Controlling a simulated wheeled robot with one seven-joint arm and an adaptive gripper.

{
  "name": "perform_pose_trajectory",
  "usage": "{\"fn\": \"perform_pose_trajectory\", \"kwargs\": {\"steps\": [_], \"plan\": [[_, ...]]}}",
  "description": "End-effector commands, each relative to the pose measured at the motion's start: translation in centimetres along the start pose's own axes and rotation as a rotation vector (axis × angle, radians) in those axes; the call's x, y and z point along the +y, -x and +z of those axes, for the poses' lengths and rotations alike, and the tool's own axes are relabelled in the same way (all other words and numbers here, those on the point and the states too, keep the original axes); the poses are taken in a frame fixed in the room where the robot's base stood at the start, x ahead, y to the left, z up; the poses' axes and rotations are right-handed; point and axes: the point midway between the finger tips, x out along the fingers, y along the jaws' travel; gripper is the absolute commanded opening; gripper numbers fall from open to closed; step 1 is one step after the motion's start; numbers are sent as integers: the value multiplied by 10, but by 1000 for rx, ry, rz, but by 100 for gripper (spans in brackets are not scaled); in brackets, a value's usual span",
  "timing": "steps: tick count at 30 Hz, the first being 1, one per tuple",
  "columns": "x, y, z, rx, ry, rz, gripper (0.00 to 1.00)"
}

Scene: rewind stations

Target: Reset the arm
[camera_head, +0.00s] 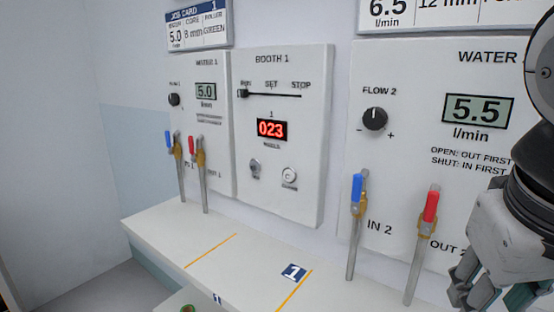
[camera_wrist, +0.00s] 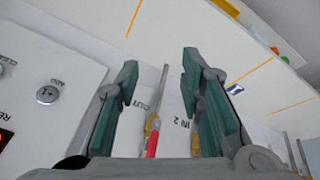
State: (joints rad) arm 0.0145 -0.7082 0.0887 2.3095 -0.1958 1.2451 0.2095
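My gripper (camera_head: 492,296) is at the lower right of the head view, in front of the right-hand water panel, with its lower end cut off by the frame. In the wrist view my gripper (camera_wrist: 160,70) has its two green-padded fingers spread wide apart. Nothing is held between them. The pipe and red lever (camera_wrist: 152,143) of OUT 2 show behind the gap. In the head view the red lever (camera_head: 431,206) is to the left of my gripper. Part of my arm covers the right edge of the water panel (camera_head: 400,150).
The blue lever (camera_head: 357,187) of IN 2 and the FLOW 2 knob (camera_head: 374,118) are farther left. A display (camera_head: 478,110) reads 5.5. The BOOTH 1 panel (camera_head: 300,150) shows 023.

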Motion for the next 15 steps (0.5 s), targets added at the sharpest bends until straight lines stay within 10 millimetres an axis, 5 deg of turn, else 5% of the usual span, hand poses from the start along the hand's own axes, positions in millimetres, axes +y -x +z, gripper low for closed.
{"fn": "perform_pose_trajectory", "kwargs": {"steps": [9, 15], "plan": [[-34, -64, 96, -202, 89, -223, 35], [-27, -34, 81, -154, 88, -221, 35]]}}
